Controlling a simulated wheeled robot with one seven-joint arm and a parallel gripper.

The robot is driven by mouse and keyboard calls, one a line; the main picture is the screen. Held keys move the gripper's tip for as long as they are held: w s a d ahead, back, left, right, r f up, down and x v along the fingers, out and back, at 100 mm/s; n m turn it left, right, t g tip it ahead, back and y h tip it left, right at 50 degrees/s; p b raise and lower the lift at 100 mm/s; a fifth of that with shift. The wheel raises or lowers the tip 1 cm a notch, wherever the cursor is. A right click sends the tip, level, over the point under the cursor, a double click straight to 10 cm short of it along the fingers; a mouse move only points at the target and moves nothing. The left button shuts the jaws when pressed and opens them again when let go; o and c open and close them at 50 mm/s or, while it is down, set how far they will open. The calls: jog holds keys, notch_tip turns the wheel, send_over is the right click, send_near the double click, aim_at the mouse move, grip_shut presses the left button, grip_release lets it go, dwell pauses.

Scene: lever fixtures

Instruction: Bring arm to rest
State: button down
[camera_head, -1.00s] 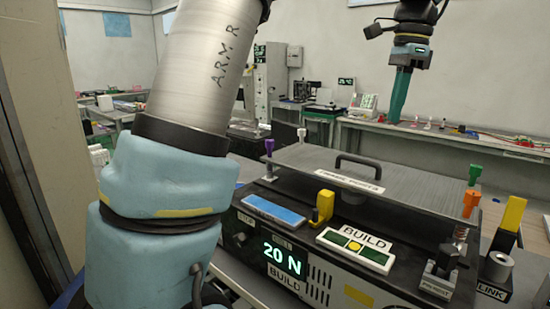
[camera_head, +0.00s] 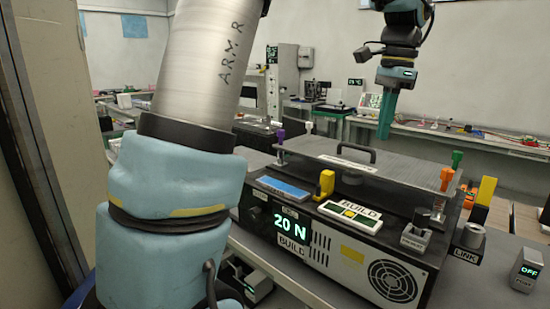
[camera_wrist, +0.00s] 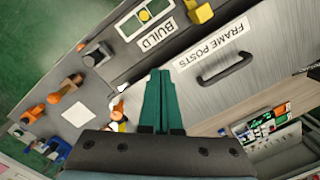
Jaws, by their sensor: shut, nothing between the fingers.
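My gripper (camera_head: 386,116) hangs high at the upper right of the head view, above the back of the machine, its green fingers pointing down. In the wrist view the two green fingers (camera_wrist: 159,100) lie together, shut and empty. Below them is the grey machine (camera_head: 330,240) with a display reading 20 N, a BUILD panel (camera_head: 350,216), a yellow lever (camera_head: 326,184) and a flat lid with a black handle (camera_head: 344,151). The fingers are apart from all of these. My arm link, marked ARM R, fills the left of the head view.
Orange (camera_head: 447,178) and green (camera_head: 457,157) posts stand on the machine's right side, and a yellow LINK lever (camera_head: 486,190) beyond them. A small OFF box (camera_head: 527,270) sits on the table at right. Benches with equipment line the back wall.

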jog(key=a+f+n, duration=0.2)
jog(key=a+f, duration=0.1)
jog(key=a, duration=0.1)
jog(key=w+a+f+n, duration=0.1)
jog(key=a+f+n, duration=0.1)
jog(key=a, duration=0.3)
jog(key=w+a+f+n, duration=0.1)
jog(key=a+f+n, duration=0.1)
jog(key=a+f, duration=0.2)
jog(key=shift+a+f+h, duration=0.15)
jog(key=shift+f+h, duration=0.15)
jog(key=shift+f, duration=0.15)
jog(key=s+a+f+n, duration=0.4)
jog(key=a+f, duration=0.1)
jog(key=a, duration=0.3)
jog(key=s+a+f+n+t, duration=0.1)
jog(key=s+a+f+n, duration=0.3)
jog(key=a, duration=0.4)
jog(key=shift+a+f+n, duration=0.15)
jog(key=shift+f+n, duration=0.45)
jog(key=shift+f, duration=0.2)
